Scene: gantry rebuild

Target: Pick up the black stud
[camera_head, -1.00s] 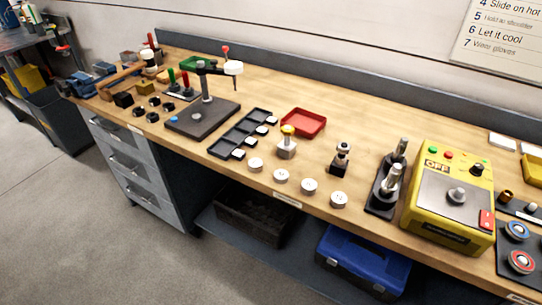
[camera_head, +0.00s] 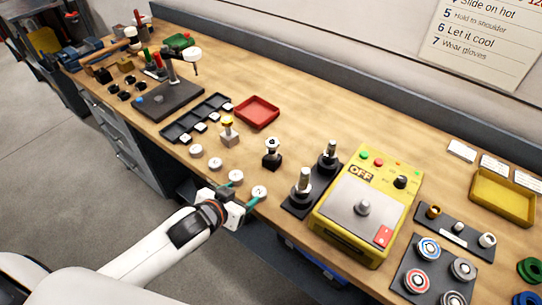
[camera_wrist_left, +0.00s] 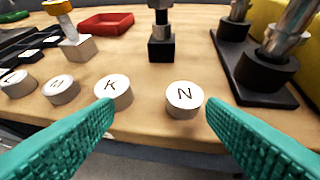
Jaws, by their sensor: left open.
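My right gripper is not in view.
White lettered discs, K (camera_wrist_left: 113,90) and N (camera_wrist_left: 185,98) among them, lie between gripper and stud. A yellow-topped stud on a pale block (camera_head: 229,134) stands left. A black stand with metal posts (camera_head: 303,190) and a yellow OFF box (camera_head: 345,225) stand right. A red tray (camera_head: 257,112) lies behind.

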